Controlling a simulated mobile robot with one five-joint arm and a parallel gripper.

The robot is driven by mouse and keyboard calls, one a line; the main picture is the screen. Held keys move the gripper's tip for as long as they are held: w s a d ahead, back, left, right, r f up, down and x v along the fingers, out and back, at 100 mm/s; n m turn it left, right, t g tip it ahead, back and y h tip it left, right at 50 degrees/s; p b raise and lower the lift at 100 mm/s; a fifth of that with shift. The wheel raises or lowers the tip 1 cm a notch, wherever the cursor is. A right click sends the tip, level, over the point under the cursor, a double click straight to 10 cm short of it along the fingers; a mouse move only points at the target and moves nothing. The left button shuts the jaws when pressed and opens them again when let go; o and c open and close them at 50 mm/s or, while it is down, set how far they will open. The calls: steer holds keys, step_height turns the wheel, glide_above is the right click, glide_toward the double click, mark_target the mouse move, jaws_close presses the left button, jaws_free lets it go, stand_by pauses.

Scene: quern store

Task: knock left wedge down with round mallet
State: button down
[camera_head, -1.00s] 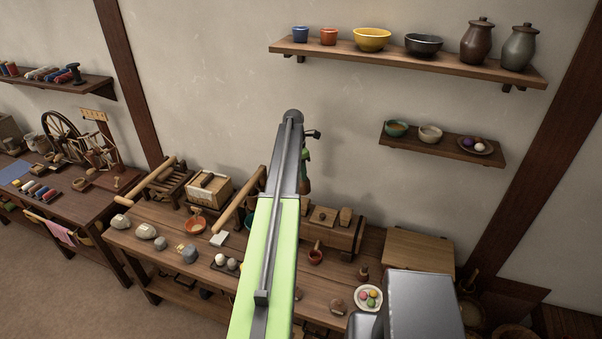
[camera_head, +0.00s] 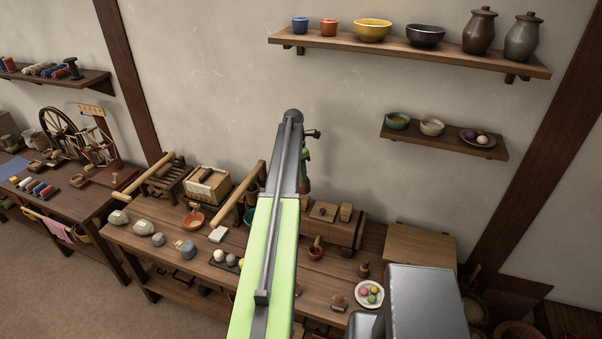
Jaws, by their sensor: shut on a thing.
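My arm reaches up the middle of the view over the bench. My gripper (camera_head: 305,182) hangs at its far end, mostly hidden behind the arm. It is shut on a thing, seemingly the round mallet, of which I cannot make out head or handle. Behind and to the right of the gripper, a wooden block-like press (camera_head: 344,233) lies on the bench. Small wooden pieces stand in its top, one (camera_head: 346,211) at the right and one (camera_head: 323,211) further left. I cannot tell which is the left wedge; the press's left end is hidden by the arm.
The long bench (camera_head: 175,262) holds grey stones (camera_head: 187,250), an orange bowl (camera_head: 194,220), a slatted box (camera_head: 208,186), a slanting pole (camera_head: 238,195) and a plate of coloured balls (camera_head: 369,294). Wall shelves (camera_head: 425,58) hold bowls and jars. Floor is free at the lower left.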

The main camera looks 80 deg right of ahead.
mark_target(301, 184)
steer(key=shift+r, duration=0.9)
steer(key=shift+f, duration=0.25)
steer(key=shift+f+b, duration=0.55)
step_height(301, 184, down, 7)
steer(key=b, duration=0.7)
steer(key=shift+r+p, duration=0.9)
steer(key=shift+r, duration=0.05)
step_height(301, 184, up, 9)
steer(key=p, duration=0.9)
steer(key=shift+f, duration=0.2)
